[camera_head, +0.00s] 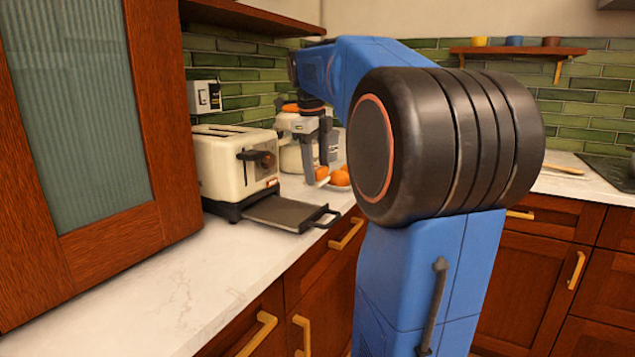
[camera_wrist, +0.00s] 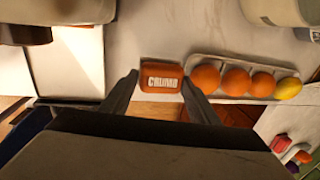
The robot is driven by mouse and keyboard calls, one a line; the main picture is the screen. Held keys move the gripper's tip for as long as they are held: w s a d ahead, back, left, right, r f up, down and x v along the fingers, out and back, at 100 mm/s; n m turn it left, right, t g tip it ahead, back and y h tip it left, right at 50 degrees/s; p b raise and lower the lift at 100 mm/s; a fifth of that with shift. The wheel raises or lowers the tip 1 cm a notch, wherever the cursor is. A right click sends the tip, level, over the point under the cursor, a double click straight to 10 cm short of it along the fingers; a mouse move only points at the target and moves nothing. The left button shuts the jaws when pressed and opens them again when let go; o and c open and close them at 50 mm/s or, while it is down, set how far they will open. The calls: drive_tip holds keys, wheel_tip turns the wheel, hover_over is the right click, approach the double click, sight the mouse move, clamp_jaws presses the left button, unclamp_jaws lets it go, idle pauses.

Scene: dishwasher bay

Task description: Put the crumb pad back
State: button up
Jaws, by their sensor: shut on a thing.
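The crumb pad (camera_wrist: 161,76) is a small orange-brown block with white lettering. In the wrist view it sits between the two fingertips of my gripper (camera_wrist: 160,82), which is shut on it. In the head view my gripper (camera_head: 324,160) points down over the counter, right of the toaster, and a bit of orange shows at its fingertips. The cream toaster (camera_head: 225,165) stands on the counter with its dark flat tray (camera_head: 285,211) pulled out at the front, handle toward the counter's edge.
A white dish (camera_wrist: 220,62) with oranges (camera_wrist: 236,81) and a lemon (camera_wrist: 288,88) lies right of my gripper. A cream canister (camera_head: 292,157) stands behind it. A wooden cabinet (camera_head: 150,100) stands at the near left. The front counter (camera_head: 150,290) is clear.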

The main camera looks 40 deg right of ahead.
sight(317, 181)
drive_tip(key=shift+f, duration=1.9)
drive_tip(key=shift+f, duration=0.1)
drive_tip(key=o, duration=1.4)
drive_tip(key=r, duration=0.4)
drive_tip(key=a+r, duration=0.1)
drive_tip(key=r, duration=0.2)
drive_tip(key=a+r, duration=0.1)
drive_tip(key=r, duration=0.3)
drive_tip(key=shift+s+r, duration=0.3)
drive_tip(key=shift+r, duration=0.2)
drive_tip(key=shift+s, duration=0.1)
